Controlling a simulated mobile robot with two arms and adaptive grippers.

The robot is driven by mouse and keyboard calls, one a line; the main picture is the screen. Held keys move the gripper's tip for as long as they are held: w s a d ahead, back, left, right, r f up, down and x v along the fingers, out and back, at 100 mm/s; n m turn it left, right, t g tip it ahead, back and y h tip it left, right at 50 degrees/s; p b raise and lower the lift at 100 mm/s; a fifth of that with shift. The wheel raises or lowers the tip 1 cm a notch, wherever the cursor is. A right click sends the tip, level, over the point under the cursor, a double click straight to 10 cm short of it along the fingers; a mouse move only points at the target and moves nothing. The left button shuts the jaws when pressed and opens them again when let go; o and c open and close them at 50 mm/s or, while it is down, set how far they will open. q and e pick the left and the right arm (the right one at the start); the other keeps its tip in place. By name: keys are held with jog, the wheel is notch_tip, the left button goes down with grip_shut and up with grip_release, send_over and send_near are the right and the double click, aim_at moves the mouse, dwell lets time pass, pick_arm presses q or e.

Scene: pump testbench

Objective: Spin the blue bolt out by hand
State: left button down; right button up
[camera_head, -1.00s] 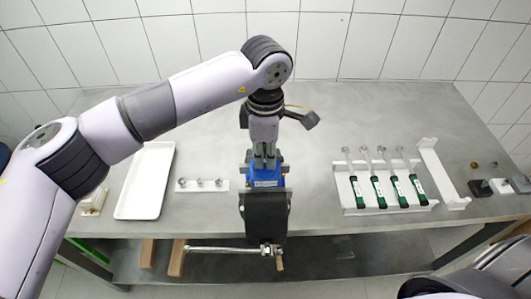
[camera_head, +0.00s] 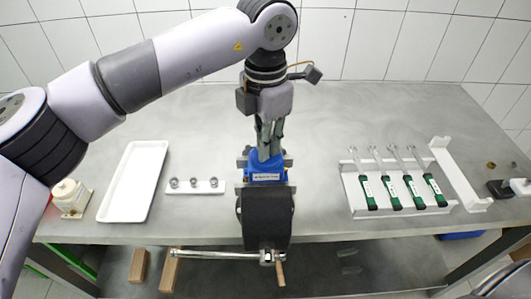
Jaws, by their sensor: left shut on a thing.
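A blue pump body (camera_head: 266,173) with a white label sits in a dark vise (camera_head: 265,217) at the middle of the table's front edge. My left gripper (camera_head: 268,157) comes down from above, its fingers slightly tilted, with the fingertips at the top of the blue body. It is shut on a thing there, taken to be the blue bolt. The bolt itself is hidden by the fingers and too small to make out. My right gripper is out of view; only part of my right arm shows at the bottom right corner.
A white tray (camera_head: 108,206) and a small holder (camera_head: 213,191) with several metal nuts are at left. At right a white rack (camera_head: 352,210) holds several green-handled tools, beside an empty white bracket (camera_head: 455,172). The vise handle (camera_head: 215,254) sticks out left in front.

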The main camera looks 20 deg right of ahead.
pick_arm(q)
jog(key=n+b, duration=0.2)
jog(key=shift+f+n, duration=0.2)
jog(key=shift+n, duration=0.2)
jog(key=n+b, duration=0.3)
jog(key=shift+n, duration=0.3)
jog(key=n+b, duration=0.2)
jog(key=n, duration=0.1)
jog(key=shift+r, duration=0.1)
jog(key=shift+r+n+b, duration=0.1)
jog(key=shift+n+b, duration=0.55)
jog(key=shift+n, duration=0.95)
jog(key=c, duration=1.6)
grip_release()
jog(key=shift+c, duration=0.2)
